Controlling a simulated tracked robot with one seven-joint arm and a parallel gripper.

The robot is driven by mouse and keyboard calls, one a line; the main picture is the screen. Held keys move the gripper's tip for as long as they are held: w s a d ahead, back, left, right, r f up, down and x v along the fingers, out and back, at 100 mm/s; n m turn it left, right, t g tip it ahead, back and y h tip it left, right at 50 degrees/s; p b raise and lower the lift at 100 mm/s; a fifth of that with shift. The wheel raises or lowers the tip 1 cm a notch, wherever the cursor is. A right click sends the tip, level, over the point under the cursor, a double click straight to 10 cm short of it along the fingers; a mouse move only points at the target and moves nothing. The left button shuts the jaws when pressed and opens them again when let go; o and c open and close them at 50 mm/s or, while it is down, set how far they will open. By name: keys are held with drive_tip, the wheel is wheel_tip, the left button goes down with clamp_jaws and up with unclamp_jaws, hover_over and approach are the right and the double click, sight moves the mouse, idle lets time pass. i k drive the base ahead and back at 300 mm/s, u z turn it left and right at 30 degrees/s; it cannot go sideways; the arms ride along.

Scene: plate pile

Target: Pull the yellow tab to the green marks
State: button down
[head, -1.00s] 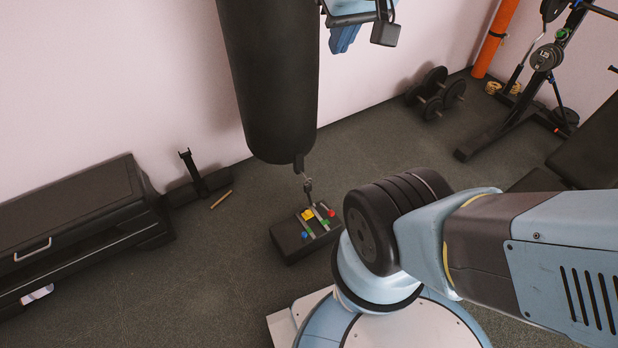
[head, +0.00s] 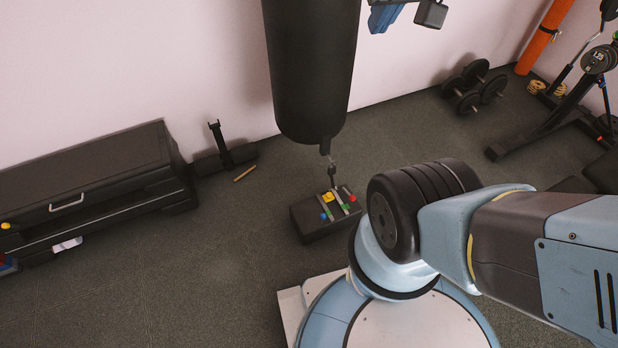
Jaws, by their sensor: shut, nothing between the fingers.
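A dark box (head: 310,228) on the floor below the punching bag carries two light grey rails (head: 338,202) side by side. The yellow tab (head: 328,197) sits near the far end of the left rail. A green mark (head: 346,207) shows by the right rail; other small green, blue and red spots are too small to tell apart well.
My arm's lower links are close on the box's right. A black bench (head: 85,190) stands left. Dumbbells (head: 475,87) lie at the wall. The floor left of the box is clear.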

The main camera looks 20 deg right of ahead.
sight(330, 196)
drive_tip(key=k, duration=0.85)
drive_tip(key=z, duration=0.15)
drive_tip(key=i, duration=1.4)
drive_tip(key=u, duration=0.1)
